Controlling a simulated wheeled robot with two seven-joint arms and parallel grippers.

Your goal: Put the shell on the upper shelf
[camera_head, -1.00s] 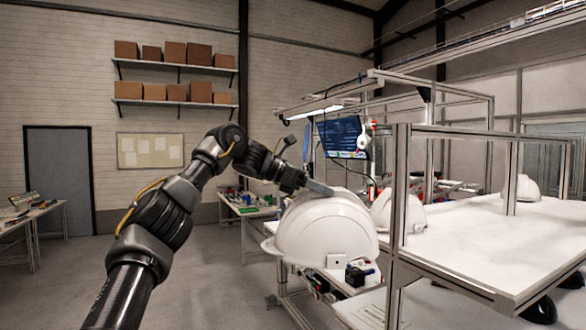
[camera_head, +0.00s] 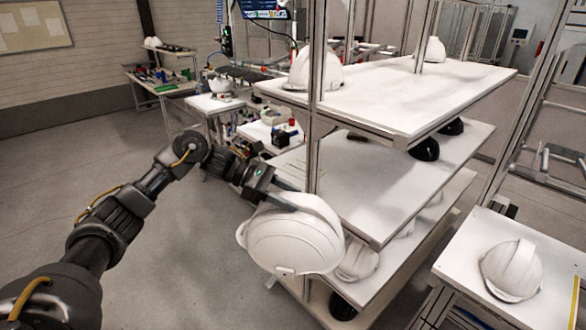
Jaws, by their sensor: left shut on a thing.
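A white helmet shell (camera_head: 290,240) hangs in my left gripper (camera_head: 285,200), which is shut on its upper edge; the fingertips are partly hidden by the shell. The shell is in front of the left end of a white shelf rack, beside its post and apart from the floor. The rack's upper shelf (camera_head: 400,100) bears a white shell (camera_head: 316,70) at its left end and another (camera_head: 431,50) at the back. The middle shelf (camera_head: 370,195) is mostly bare. My right gripper is not in view.
A lower shelf holds more shells (camera_head: 357,263), partly hidden. A side table at the right bears a single shell (camera_head: 511,270). The rack's upright post (camera_head: 317,110) stands close to the held shell. Workbenches (camera_head: 165,85) stand at the back left; the grey floor at left is clear.

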